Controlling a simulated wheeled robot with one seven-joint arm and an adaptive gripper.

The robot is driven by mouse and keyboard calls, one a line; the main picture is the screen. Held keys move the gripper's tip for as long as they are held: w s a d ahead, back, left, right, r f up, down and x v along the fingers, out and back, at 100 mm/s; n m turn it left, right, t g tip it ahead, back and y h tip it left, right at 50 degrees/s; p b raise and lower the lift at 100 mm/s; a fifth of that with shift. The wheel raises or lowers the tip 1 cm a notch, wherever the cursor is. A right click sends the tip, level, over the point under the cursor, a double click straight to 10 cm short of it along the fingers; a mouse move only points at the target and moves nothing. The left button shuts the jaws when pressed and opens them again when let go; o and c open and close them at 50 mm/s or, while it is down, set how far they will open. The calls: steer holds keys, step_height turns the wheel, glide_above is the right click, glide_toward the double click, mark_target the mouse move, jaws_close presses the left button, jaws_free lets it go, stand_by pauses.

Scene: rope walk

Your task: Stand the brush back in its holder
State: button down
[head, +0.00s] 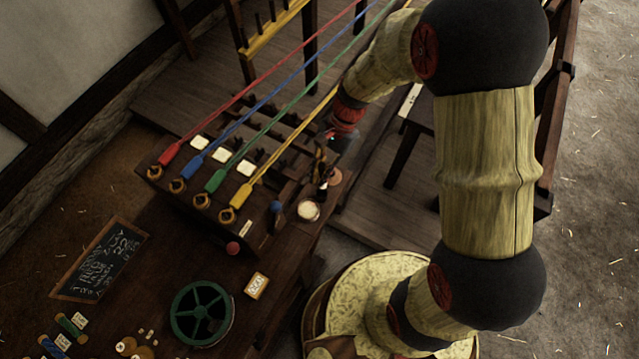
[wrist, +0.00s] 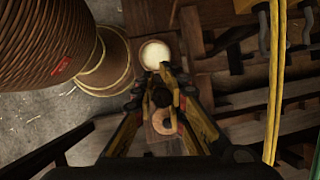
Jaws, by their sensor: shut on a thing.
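My gripper (head: 324,160) reaches down over the right end of the wooden bench rack. In the wrist view my gripper (wrist: 162,82) has its yellow fingers closed in around the brush (wrist: 160,97), seen nearly end-on as a dark round shape. A tan round piece with a dark centre, which looks like the holder (wrist: 165,122), lies just behind the fingers; a tan disc (head: 334,177) shows beside the brush in the head view.
A pale-topped round pot (head: 308,211) stands close by, also in the wrist view (wrist: 154,53). Red, blue, green and yellow ropes (head: 275,165) run across the rack to the left. A blue ball (head: 276,207) and a green reel (head: 201,313) are nearer.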

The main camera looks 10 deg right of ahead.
step_height(320, 180, down, 8)
steer(key=shift+r+b, duration=0.15)
steer(key=shift+b, duration=0.6)
steer(key=c, duration=1.8)
jaws_free()
steer(key=shift+r, duration=0.1)
steer(key=shift+d, duration=0.1)
steer(key=w+d+r+n+t+p, duration=0.1)
steer(key=d+r, duration=0.2)
steer(key=r, duration=0.7)
steer(key=w+d+r+n+t+p, duration=0.1)
steer(key=d+r+p, duration=0.15)
steer(key=r, duration=0.75)
steer(key=s+d+r+n+t+h, duration=0.2)
steer(key=s+d+r+n+t, duration=0.1)
steer(key=s+r, duration=0.4)
steer(key=s+d+r+n+t+h+b, duration=0.1)
steer(key=s+d+r+n+t+h, duration=0.1)
steer(key=s+r, duration=0.5)
step_height(320, 180, up, 2)
steer(key=shift+d+r+n+t, duration=0.25)
steer(key=shift+d+n+t, duration=0.7)
steer(key=shift+n, duration=0.15)
